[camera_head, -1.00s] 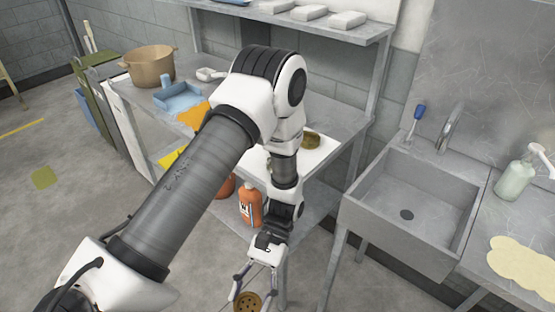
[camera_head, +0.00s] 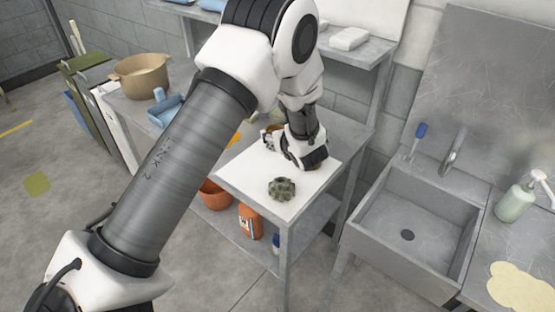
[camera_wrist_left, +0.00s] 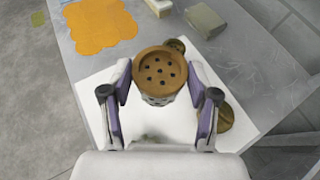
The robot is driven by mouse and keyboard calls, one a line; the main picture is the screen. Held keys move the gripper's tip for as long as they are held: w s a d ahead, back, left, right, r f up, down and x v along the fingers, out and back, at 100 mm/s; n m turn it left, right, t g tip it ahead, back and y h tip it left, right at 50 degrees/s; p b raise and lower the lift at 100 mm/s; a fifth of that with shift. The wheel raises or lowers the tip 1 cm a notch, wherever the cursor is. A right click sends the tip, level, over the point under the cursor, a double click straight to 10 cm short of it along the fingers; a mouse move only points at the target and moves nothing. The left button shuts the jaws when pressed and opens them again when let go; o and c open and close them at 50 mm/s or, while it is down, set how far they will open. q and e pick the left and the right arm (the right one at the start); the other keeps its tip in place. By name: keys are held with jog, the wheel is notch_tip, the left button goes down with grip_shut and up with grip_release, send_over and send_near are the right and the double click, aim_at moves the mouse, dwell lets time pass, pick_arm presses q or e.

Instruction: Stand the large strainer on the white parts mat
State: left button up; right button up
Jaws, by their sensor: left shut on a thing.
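The large strainer (camera_wrist_left: 160,75) has an orange-brown top with dark holes and a pale perforated side. My left gripper (camera_wrist_left: 162,92) is shut on it, one finger on each side. The strainer looks upright over the white parts mat (camera_wrist_left: 92,110); I cannot tell whether its base touches. In the head view my left gripper (camera_head: 275,140) is low over the far part of the mat (camera_head: 240,175), and the wrist hides most of the strainer. A dark green, lumpy piece (camera_head: 282,189) lies on the mat's near part. My right gripper is not in view.
In the wrist view a round brownish piece (camera_wrist_left: 226,116) lies right of the gripper and another (camera_wrist_left: 176,45) just beyond the strainer. An orange cloth (camera_wrist_left: 100,26) and a green block (camera_wrist_left: 205,21) lie farther back. A sink (camera_head: 410,215) stands at the right.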

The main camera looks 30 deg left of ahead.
pick_arm(q)
jog(key=p, duration=0.1)
jog(key=r+p, duration=0.1)
jog(key=shift+w+d+r+m+t+p, duration=0.2)
jog(key=shift+d+r+m+t+p, duration=0.1)
jog(key=shift+m, duration=0.1)
jog(key=s+p, duration=0.2)
jog(key=p, duration=0.1)
jog(key=shift+s+d, duration=0.1)
jog(key=shift+d, duration=0.05)
jog(key=p, duration=0.4)
send_over(280, 168)
jog(key=s+d, duration=0.1)
jog(key=s, duration=0.3)
notch_tip(280, 168, down, 10)
jog(key=shift+s+d+f, duration=0.1)
jog(key=shift+f, duration=0.25)
jog(key=shift+f+b, duration=0.25)
jog(key=shift+b, duration=0.2)
jog(key=o, duration=1.3)
jog(key=shift+r, duration=0.1)
jog(key=shift+r, duration=0.1)
